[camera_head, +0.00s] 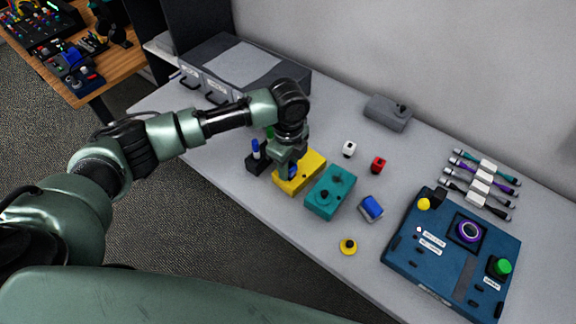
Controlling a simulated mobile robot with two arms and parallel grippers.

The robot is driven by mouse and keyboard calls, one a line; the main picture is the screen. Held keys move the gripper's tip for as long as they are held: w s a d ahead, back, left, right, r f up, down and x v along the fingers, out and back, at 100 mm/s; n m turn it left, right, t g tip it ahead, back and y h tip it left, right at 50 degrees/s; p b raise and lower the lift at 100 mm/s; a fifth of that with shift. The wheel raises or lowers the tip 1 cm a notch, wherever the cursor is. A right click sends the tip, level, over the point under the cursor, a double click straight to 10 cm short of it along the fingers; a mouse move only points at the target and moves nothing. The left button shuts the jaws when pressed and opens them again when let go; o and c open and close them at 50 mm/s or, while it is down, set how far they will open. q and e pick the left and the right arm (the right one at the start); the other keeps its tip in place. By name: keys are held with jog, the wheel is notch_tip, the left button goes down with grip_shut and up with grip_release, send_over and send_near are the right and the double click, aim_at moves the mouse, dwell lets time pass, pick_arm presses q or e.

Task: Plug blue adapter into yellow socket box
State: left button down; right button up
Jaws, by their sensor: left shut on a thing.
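The yellow socket box (313,165) sits on the grey table at the middle of the head view, with the teal box right beside it. My left gripper (287,171) reaches down over the left part of the yellow box. It is shut on a small blue piece, the blue adapter (293,172), which is mostly hidden by the fingers. The adapter is at the yellow box's top; I cannot tell whether it is seated in a socket or just above it. My right gripper is not in view.
The teal box (331,192) touches or nearly touches the yellow box. A dark pen holder (256,163) stands on the left. White (349,149), red (379,165) and yellow (348,246) pieces and a blue block (371,208) lie around. A blue control panel (452,280) fills the right.

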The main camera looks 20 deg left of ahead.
pick_arm(q)
jog(key=shift+f, duration=0.25)
